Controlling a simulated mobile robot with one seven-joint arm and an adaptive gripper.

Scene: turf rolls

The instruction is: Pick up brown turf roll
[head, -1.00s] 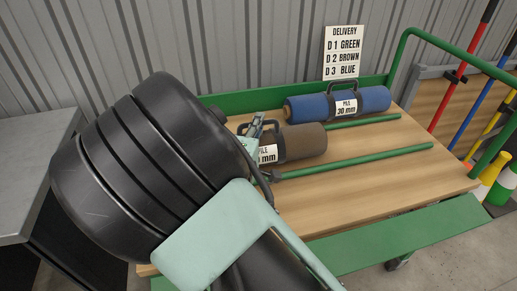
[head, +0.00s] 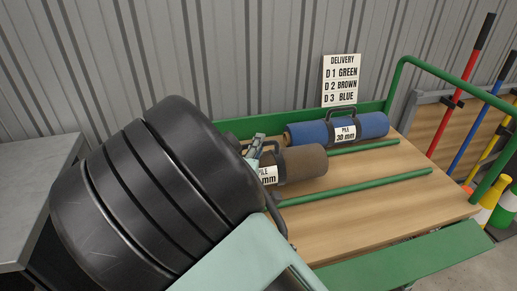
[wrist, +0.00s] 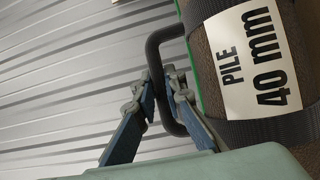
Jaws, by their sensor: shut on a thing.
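The brown turf roll (head: 305,162) lies on the wooden deck of the green cart, with dark straps, a black carry handle and a white label. In the wrist view the roll (wrist: 233,30) is close at the right, its label (wrist: 255,60) reading "PILE 40 mm". My gripper (wrist: 160,88) is shut on the black handle, one finger on each side of it. In the head view my gripper (head: 257,146) is at the roll's left end, which my arm partly hides. I cannot tell whether the roll touches the deck.
A blue turf roll (head: 368,126) labelled 30 mm lies behind the brown one. Green rails (head: 370,185) run along the deck (head: 365,220). A delivery sign (head: 341,80) stands at the back, before a corrugated wall. A grey bench (head: 28,185) is at the left, long-handled tools at the right.

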